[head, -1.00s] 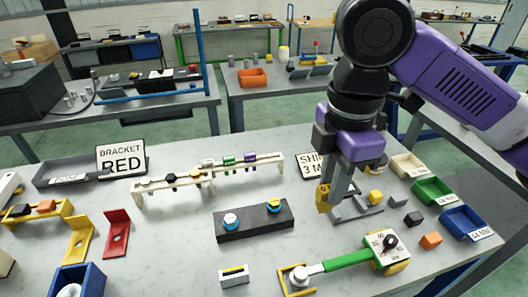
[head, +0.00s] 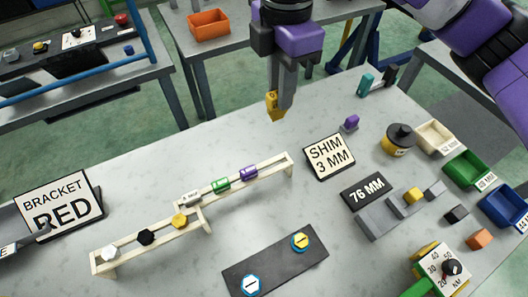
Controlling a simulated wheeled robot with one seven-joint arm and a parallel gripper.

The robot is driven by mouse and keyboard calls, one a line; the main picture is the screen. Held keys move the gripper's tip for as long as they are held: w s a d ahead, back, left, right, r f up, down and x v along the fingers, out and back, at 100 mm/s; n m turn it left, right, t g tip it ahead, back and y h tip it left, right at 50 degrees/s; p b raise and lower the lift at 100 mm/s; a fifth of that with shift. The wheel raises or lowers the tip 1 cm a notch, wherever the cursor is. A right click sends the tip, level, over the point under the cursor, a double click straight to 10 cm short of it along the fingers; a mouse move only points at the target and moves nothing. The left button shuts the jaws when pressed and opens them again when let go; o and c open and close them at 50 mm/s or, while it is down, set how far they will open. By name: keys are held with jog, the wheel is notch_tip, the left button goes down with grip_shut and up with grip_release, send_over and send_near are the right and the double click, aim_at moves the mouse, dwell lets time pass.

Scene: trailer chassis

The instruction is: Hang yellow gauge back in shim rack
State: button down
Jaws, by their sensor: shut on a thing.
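My gripper (head: 280,108) is shut on the yellow gauge (head: 272,105), a small yellow piece with a dark mark, held upright at the fingertips. It appears above the table's back edge, behind and left of the SHIM 3 MM sign (head: 329,156). The cream rack (head: 289,168) stands in front of it, with a white, a green (head: 220,185) and a purple piece (head: 249,173) on its back rail. The right end of that rail looks bare. The gauge is apart from the rack. A lower front rail (head: 104,268) carries white, black and yellow knobs.
A dark block with two round-topped bolts (head: 276,266) lies in front of the rack. A BRACKET RED sign (head: 60,203) stands left.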

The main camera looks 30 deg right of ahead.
notch_tip(320, 180, down, 20)
jog(key=p, duration=0.1)
jog(key=shift+w+p, duration=0.15)
jog(key=shift+p, duration=0.2)
jog(key=shift+f, duration=0.4)
jog(key=c, duration=1.3)
grip_release()
jog(key=shift+r, duration=0.1)
notch_tip(320, 180, up, 13)
jog(key=b, duration=0.1)
